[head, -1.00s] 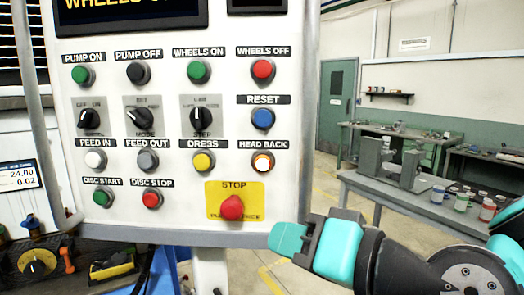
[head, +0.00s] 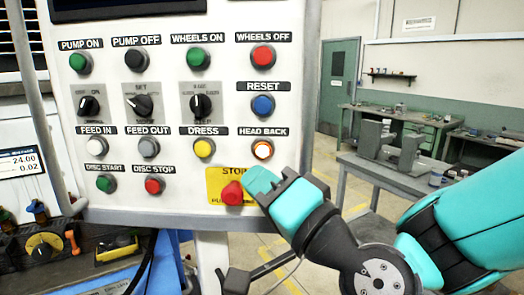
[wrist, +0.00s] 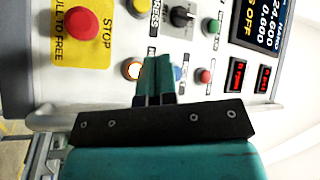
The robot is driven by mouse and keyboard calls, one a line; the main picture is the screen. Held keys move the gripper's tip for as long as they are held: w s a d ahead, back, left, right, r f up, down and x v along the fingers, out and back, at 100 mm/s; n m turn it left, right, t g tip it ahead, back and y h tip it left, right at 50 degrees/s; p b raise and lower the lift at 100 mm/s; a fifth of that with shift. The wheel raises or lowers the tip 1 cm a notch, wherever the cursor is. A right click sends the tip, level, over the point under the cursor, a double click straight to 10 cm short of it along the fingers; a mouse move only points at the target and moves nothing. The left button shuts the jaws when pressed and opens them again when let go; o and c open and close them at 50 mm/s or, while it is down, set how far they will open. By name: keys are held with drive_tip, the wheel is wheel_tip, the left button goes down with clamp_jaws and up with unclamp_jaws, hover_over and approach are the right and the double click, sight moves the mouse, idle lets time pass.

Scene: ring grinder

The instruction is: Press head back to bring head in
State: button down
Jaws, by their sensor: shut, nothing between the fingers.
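My gripper (head: 254,178) is shut and empty, with teal fingers. In the head view its tips appear just below HEAD BACK, over the right part of the yellow STOP plate. In the wrist view the closed fingertips (wrist: 158,62) point toward the panel. I cannot tell how far they are from its face.
The red STOP button (head: 231,193) is close to the left of my fingertips. The DRESS button (head: 203,148) and blue RESET button (head: 262,105) flank HEAD BACK. A workbench (head: 385,175) stands behind on the right. Floor shows between bench and panel.

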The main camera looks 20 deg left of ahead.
drive_tip(key=shift+w+a+p, duration=0.2)
drive_tip(key=shift+w+a, duration=0.15)
drive_tip(key=shift+w, duration=0.75)
drive_tip(key=shift+w+a+p, duration=0.15)
drive_tip(key=shift+w+a, duration=0.15)
drive_tip(key=shift+w, duration=0.85)
drive_tip(key=shift+w+a+p, duration=0.2)
drive_tip(key=shift+w+a, duration=0.15)
drive_tip(key=shift+w, duration=0.75)
drive_tip(key=shift+w+a, duration=0.15)
drive_tip(key=shift+w, duration=0.4)
drive_tip(key=shift+w+a, duration=0.15)
drive_tip(key=shift+w, duration=0.4)
idle(0.5)
drive_tip(key=shift+s+d+b, duration=0.15)
drive_tip(key=shift+s+b, duration=0.05)
drive_tip(key=shift+s, duration=0.35)
drive_tip(key=shift+s+d+b, duration=0.15)
drive_tip(key=shift+s, duration=0.35)
drive_tip(key=shift+s+d+b, duration=0.15)
drive_tip(key=shift+s+d, duration=0.1)
drive_tip(key=shift+s, duration=0.55)
drive_tip(key=shift+s+d+b, duration=0.1)
drive_tip(key=shift+s+d, duration=0.1)
drive_tip(key=shift+s, duration=0.6)
drive_tip(key=shift+s+d+b, duration=0.15)
drive_tip(key=shift+s+d, duration=0.1)
drive_tip(key=shift+s, duration=0.55)
drive_tip(key=shift+d, duration=0.1)
